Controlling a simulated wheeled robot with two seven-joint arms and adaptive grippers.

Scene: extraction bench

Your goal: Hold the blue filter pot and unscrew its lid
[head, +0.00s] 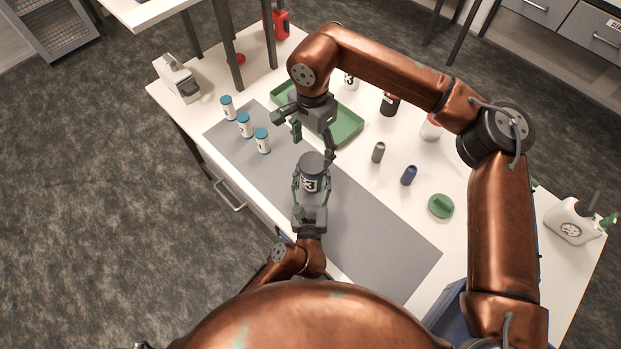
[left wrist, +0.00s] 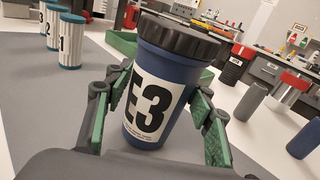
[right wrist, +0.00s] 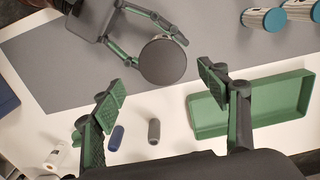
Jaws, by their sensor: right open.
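The blue filter pot (left wrist: 168,92) has a white label reading E3 and a dark ribbed lid (left wrist: 182,36). It stands upright on the grey mat in the head view (head: 310,184). My left gripper (head: 311,186) has a finger on each side of the pot body, below the lid, and looks shut on it. My right gripper (head: 312,142) is open and empty, above and behind the pot. In the right wrist view the round lid top (right wrist: 163,62) lies beyond the open right fingertips (right wrist: 160,82), apart from them.
Several white bottles with blue caps (head: 245,125) stand at the mat's left. A green tray (head: 345,127) lies behind the right gripper. A grey vial (head: 378,152), a blue vial (head: 409,175) and a green round object (head: 440,206) stand to the right. The mat's right part (head: 385,240) is clear.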

